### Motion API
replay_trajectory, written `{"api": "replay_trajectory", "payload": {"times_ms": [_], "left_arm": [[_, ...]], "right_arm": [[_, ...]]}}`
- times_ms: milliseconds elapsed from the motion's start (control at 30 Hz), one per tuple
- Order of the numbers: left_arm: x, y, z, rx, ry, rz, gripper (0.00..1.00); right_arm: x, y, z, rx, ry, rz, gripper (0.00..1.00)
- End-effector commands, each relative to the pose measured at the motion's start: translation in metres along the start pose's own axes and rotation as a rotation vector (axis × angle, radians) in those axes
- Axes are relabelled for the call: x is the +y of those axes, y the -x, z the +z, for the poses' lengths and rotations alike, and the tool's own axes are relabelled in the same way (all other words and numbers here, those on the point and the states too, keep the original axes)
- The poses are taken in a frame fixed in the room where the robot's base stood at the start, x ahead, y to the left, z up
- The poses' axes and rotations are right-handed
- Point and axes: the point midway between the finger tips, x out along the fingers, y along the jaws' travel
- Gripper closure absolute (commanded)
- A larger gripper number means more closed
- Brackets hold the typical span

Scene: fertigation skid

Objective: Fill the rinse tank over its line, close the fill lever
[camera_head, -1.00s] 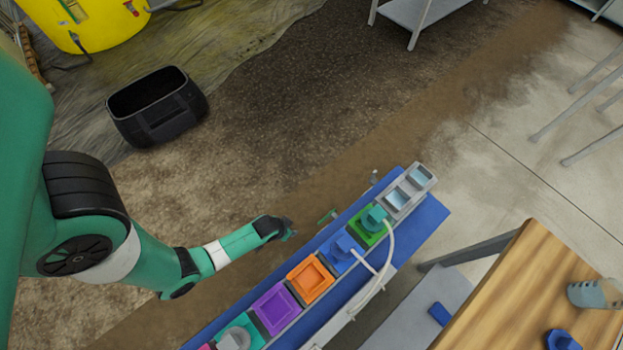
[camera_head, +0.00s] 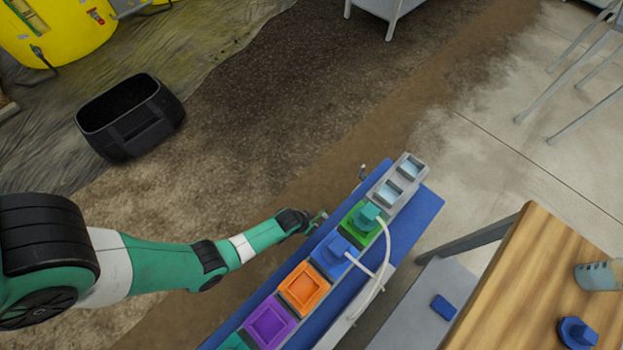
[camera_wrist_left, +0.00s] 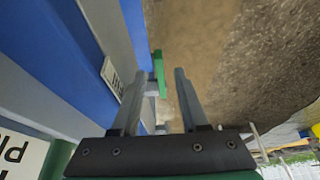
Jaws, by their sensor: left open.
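My left gripper (camera_head: 317,219) is at the far-left edge of the blue skid, beside the green and blue stations. In the left wrist view my gripper (camera_wrist_left: 159,75) is open, with a green lever (camera_wrist_left: 159,70) between or just beyond its fingertips. I cannot tell whether they touch it. In the head view the gripper largely hides this lever. A grey lever (camera_head: 362,172) sticks out farther along the same edge. A grey two-compartment block (camera_head: 402,174) with pale blue insides stands at the skid's far end. I cannot tell a fill line or level. My right gripper is not in view.
The blue skid (camera_head: 428,210) carries green (camera_head: 351,223), blue (camera_head: 331,262), orange (camera_head: 303,288) and purple (camera_head: 269,323) stations, with a white hose (camera_head: 382,262). A wooden table (camera_head: 535,285) stands right. A black crate (camera_head: 128,115) lies on open ground left.

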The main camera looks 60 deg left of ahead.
Motion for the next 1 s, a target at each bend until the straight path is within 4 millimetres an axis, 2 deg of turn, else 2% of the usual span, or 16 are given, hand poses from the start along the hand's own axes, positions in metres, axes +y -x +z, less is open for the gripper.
{"api": "replay_trajectory", "payload": {"times_ms": [33, 100, 433, 667, 700, 1000], "left_arm": [[-0.0001, -0.0127, 0.0021, -0.001, 0.0, 0.0, 0.56], [0.0, -0.0181, 0.0012, 0.0, 0.0, 0.0, 0.56], [-0.0001, -0.0195, -0.0002, 0.0, 0.0, 0.0, 0.56], [0.0, -0.0195, -0.0001, 0.0, 0.0, 0.0, 0.98], [0.0, -0.0195, -0.0001, 0.0, 0.0, 0.0, 1.0], [0.0, -0.0195, 0.0, 0.0, 0.0, 0.0, 1.0]], "right_arm": [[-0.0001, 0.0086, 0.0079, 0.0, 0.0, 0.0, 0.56], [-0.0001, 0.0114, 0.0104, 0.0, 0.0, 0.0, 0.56], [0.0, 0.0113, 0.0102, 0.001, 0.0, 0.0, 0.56], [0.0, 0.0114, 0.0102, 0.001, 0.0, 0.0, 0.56], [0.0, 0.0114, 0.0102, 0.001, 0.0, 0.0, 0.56], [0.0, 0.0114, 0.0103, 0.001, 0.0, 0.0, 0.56]]}}
